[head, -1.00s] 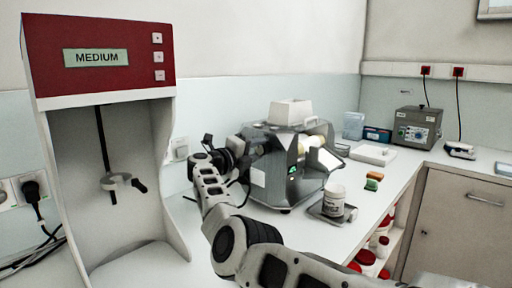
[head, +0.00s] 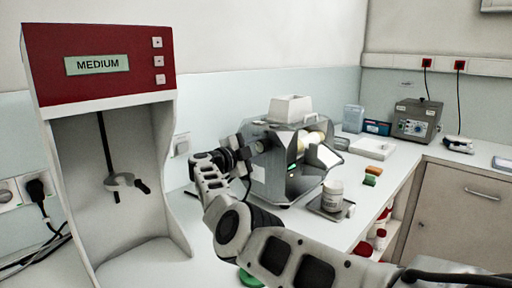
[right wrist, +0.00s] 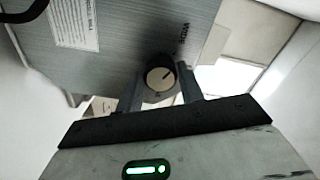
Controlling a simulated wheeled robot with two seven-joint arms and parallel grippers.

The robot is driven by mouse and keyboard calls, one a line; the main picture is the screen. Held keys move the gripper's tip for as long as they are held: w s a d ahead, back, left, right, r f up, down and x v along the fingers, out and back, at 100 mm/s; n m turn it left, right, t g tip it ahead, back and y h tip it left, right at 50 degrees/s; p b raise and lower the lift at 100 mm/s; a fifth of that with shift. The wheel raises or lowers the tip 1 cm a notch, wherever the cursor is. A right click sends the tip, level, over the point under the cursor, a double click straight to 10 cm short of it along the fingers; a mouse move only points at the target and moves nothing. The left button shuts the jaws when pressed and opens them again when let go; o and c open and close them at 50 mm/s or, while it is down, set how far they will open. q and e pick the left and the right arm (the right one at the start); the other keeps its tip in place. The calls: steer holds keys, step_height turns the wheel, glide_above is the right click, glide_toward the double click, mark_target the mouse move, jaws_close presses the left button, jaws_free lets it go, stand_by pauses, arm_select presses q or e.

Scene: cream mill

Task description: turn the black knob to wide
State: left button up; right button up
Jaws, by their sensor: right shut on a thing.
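The cream mill (head: 292,165) is a grey metal machine on the counter. Its black knob (right wrist: 160,78) has a pale face with a dark pointer line and shows in the right wrist view, on the mill's grey panel (right wrist: 125,45). The pointer slants to the upper right in that view, and lettering stands on the panel close by. My right gripper (right wrist: 160,90) is shut on the knob, with one finger on each side. In the head view my right gripper (head: 247,150) is at the mill's left side and the knob is hidden. My left gripper is out of view.
A red-topped mixer stand (head: 97,63) reading MEDIUM stands on the left. A white jar (head: 332,194) stands in front of the mill. A green round thing (head: 250,277) shows at the bottom edge. Small boxes and a grey device (head: 416,121) stand at the back right.

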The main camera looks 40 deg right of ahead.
steer(key=shift+f, duration=0.1)
stand_by(0.4)
steer(key=o, duration=1)
steer(key=a, duration=0.7)
steer(key=shift+s+a, duration=0.3)
steer(key=shift+s, duration=0.05)
